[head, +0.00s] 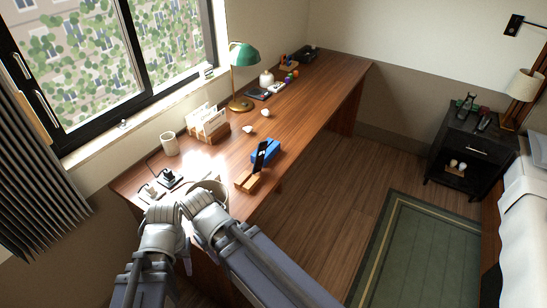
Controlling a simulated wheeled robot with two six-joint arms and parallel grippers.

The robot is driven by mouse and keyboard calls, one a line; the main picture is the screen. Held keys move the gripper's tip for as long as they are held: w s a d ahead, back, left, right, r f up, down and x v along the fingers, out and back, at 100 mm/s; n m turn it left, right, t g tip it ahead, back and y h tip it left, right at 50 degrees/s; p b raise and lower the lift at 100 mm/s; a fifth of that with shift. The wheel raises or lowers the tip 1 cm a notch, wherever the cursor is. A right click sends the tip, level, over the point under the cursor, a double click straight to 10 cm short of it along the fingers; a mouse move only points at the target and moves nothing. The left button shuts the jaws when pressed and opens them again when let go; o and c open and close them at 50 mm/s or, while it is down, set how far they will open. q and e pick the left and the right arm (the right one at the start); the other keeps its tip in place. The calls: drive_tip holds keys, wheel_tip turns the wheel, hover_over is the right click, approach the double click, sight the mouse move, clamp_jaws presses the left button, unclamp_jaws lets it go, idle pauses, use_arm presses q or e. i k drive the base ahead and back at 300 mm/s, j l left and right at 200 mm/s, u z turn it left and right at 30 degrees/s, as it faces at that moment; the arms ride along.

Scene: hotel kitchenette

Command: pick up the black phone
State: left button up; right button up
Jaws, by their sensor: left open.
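The black phone (262,156) stands tilted on the near part of the wooden desk.
A round container (218,187) is partly hidden behind my arms. A white mug (169,144), a letter holder (209,130) and a green lamp (243,56) stand along the window side. Small white objects (248,128) lie mid-desk. The desk's far right is mostly clear.

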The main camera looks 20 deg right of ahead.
sight(261, 153)
drive_tip(key=i+j+z, duration=0.1)
drive_tip(key=j+z, duration=0.4)
drive_tip(key=z, duration=0.25)
drive_tip(key=j+z, duration=0.35)
drive_tip(key=i+l, duration=0.05)
